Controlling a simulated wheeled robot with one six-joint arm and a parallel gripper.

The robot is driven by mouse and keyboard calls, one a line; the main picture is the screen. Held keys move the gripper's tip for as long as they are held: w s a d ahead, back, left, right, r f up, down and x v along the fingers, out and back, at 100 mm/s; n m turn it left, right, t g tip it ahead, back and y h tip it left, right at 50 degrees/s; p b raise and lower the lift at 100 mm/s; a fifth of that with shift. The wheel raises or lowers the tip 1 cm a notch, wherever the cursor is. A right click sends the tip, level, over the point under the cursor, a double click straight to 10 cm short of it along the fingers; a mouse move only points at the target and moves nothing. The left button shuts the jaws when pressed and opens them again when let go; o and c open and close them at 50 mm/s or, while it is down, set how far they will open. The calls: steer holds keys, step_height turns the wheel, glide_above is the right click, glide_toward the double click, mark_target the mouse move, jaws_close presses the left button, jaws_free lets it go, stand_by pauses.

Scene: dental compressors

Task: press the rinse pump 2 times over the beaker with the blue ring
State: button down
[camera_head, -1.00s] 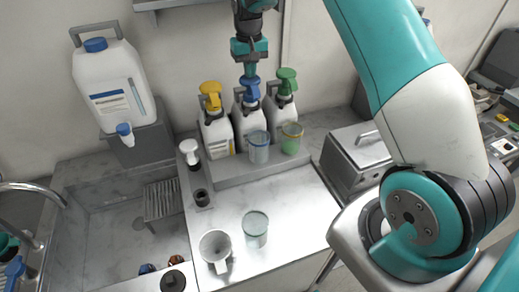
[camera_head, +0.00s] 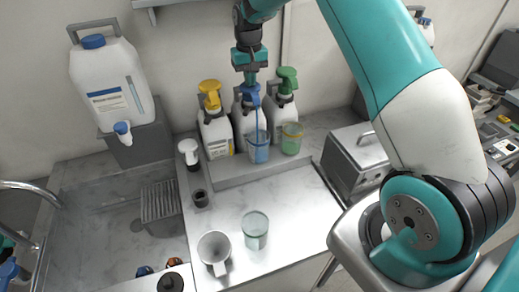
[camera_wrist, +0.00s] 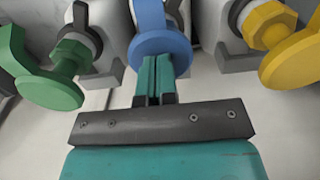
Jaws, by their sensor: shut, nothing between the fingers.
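The blue pump head (camera_head: 249,93) tops the middle of three white bottles and also shows in the wrist view (camera_wrist: 160,38). My gripper (camera_head: 250,79) is shut and empty, pointing down with its fingertips on the blue pump head, and it also shows in the wrist view (camera_wrist: 154,72). The pump head sits low on its bottle. A thin blue stream falls from its spout into the beaker with the blue ring (camera_head: 258,148), which stands on the ledge in front of that bottle. Blue liquid shows in this beaker.
A yellow pump (camera_head: 210,92) and a green pump (camera_head: 287,78) stand close on either side. A green-tinted beaker (camera_head: 291,139) stands at right on the ledge. An empty glass (camera_head: 255,230) and a white mug (camera_head: 214,250) stand on the counter in front.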

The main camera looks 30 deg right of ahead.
stand_by(0.3)
steer(key=shift+r+p, duration=2)
steer(key=shift+r, duration=0.6)
steer(key=shift+f, duration=0.1)
steer(key=shift+f+b, duration=1.6)
steer(key=shift+f, duration=1.15)
steer(key=shift+r, duration=0.2)
steer(key=shift+r+p, duration=1.95)
steer(key=shift+r, duration=0.7)
